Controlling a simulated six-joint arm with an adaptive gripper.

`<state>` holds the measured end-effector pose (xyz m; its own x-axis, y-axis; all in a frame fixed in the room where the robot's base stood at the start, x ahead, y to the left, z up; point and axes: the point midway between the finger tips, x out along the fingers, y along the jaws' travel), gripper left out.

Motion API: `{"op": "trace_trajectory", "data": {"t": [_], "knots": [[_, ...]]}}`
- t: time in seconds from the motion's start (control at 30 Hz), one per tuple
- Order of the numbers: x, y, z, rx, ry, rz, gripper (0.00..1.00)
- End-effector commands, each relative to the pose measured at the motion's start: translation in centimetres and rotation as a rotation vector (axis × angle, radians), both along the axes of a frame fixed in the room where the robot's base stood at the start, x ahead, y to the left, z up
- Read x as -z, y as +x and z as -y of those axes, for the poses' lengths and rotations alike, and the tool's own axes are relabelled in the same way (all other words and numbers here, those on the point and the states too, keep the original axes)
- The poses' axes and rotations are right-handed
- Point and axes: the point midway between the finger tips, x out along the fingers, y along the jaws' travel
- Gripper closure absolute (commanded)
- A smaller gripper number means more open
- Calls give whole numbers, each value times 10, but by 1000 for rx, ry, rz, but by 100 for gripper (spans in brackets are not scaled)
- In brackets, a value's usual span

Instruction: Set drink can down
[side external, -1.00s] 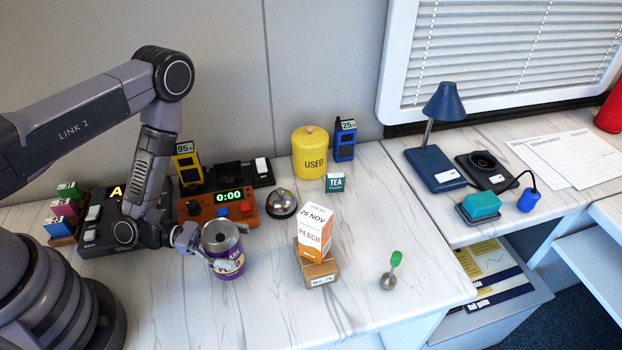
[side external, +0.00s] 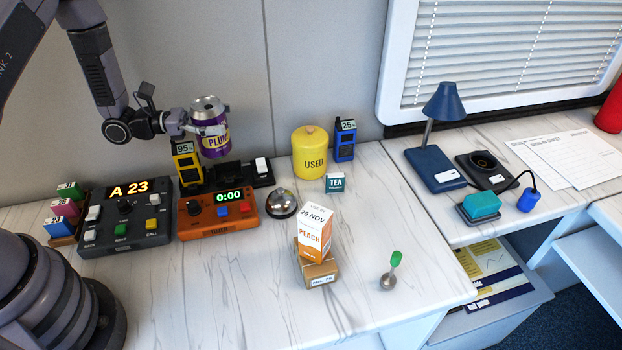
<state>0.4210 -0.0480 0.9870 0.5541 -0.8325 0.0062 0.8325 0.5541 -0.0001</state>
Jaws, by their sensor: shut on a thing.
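The drink can (side external: 213,139) is purple with a yellow "PLUM" label and a silver top. It is upright and held in the air, in the picture above the black charger base behind the orange timer. My gripper (side external: 208,131) is shut on the can from its left side. The far side of the can and part of the grip are hidden. Clear height under the can is hard to judge.
Below are a yellow radio (side external: 187,163), an orange timer (side external: 218,212) reading 0:00 and a dark "A 23" console (side external: 124,218). A bell (side external: 282,203), yellow "USED" canister (side external: 310,153) and peach carton (side external: 316,232) stand rightward. The front worktop (side external: 200,290) is clear.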

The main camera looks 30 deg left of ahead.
Motion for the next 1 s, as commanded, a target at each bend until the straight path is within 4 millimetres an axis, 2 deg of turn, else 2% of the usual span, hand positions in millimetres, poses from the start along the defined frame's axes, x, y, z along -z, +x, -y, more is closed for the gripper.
{"op": "trace_trajectory", "data": {"t": [0.07, 0.17, 0.37, 0.47, 0.57, 0.67, 0.7, 0.8, 0.9, 1.0], "knots": [[-1, 20, -1, 3, 9, 4, 50], [3, 42, 13, 27, 12, 0, 50], [17, 76, 66, 99, 18, -3, 50], [24, 89, 103, 142, 17, -1, 50], [31, 100, 150, 193, 18, 2, 50], [38, 106, 206, 248, 17, 2, 50], [40, 107, 229, 269, 16, 3, 50], [43, 104, 280, 314, 14, 3, 50], [45, 98, 322, 349, 11, 1, 50], [45, 91, 351, 372, 9, 1, 50]]}}
